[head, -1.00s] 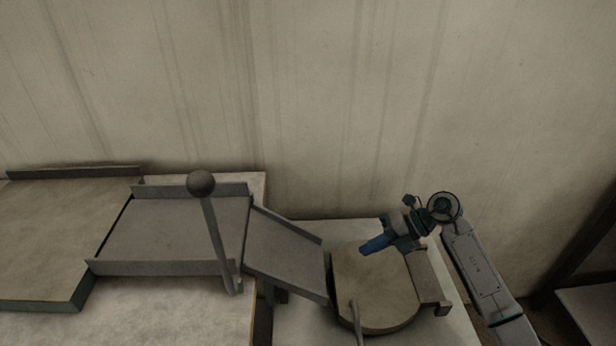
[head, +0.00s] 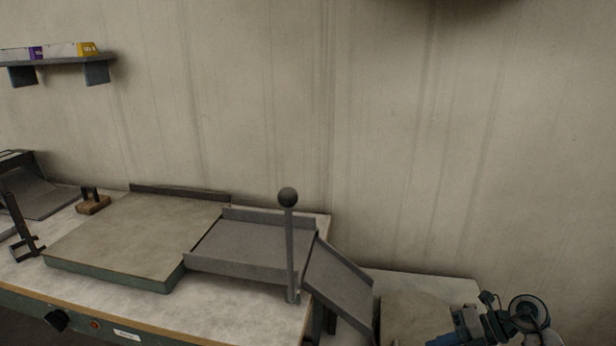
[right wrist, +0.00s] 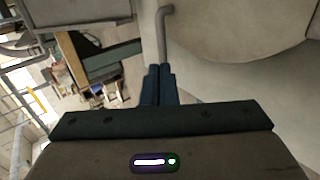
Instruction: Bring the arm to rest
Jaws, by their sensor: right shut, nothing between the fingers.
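My right gripper (head: 440,341) is at the bottom right of the head view, cut off by the lower edge. It appears in front of a round tan surface (head: 408,312) beside the sloped grey chute (head: 340,285). In the right wrist view its blue fingers (right wrist: 160,84) are together with nothing between them. A bent grey rod (right wrist: 166,32) shows just beyond the fingertips; whether they touch it I cannot tell. My left gripper is not in view. I cannot make out a ladle.
A bench (head: 230,308) carries a flat tan slab (head: 130,240), a grey tray (head: 250,244) and an upright lever with a ball knob (head: 288,197). A shelf (head: 60,59) with small boxes is on the wall at upper left.

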